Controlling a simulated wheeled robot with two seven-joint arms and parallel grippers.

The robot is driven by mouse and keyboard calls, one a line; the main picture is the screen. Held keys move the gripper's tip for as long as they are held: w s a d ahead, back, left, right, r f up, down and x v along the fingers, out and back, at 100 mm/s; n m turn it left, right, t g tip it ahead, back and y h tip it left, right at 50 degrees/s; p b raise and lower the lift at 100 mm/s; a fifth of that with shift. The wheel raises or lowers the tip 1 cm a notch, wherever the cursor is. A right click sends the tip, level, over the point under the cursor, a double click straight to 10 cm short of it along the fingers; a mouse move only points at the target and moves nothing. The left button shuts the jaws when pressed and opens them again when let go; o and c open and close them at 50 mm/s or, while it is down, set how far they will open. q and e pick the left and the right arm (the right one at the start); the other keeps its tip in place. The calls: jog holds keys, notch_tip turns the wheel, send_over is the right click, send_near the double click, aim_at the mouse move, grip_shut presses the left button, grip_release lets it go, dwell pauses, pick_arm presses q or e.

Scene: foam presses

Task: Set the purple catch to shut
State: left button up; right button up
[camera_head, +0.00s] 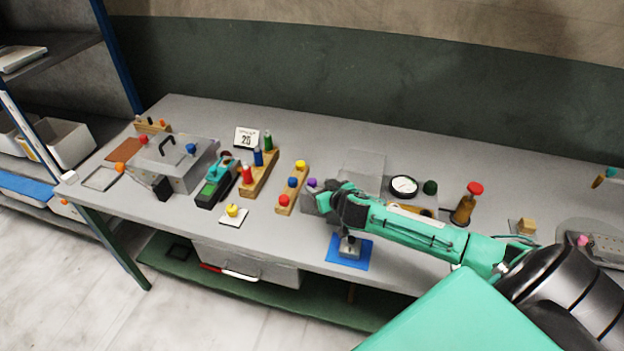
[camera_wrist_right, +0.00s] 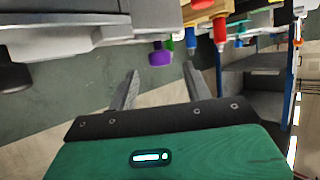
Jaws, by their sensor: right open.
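The purple catch (camera_head: 312,183) is a small round knob on the front left of a grey box (camera_head: 309,202) in the head view. My right gripper (camera_head: 333,197) is beside it on the right, and its dark wrist covers much of the box. In the right wrist view the purple catch (camera_wrist_right: 160,55) hangs from the grey box (camera_wrist_right: 90,38), ahead of the gap between the two fingers (camera_wrist_right: 160,88). The fingers are apart with nothing between them, and a gap shows between them and the knob. My left gripper is not in view.
Left of the catch stands a wooden block with red, blue and yellow knobs (camera_head: 291,187). A clear raised panel (camera_head: 361,170) and a round gauge (camera_head: 403,187) are behind my arm. A metal piece on a blue mat (camera_head: 349,250) is below it. The table's front edge is near.

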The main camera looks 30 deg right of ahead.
aim_at(314, 183)
jog(key=shift+p+x, duration=0.65)
jog(key=shift+x, duration=2.35)
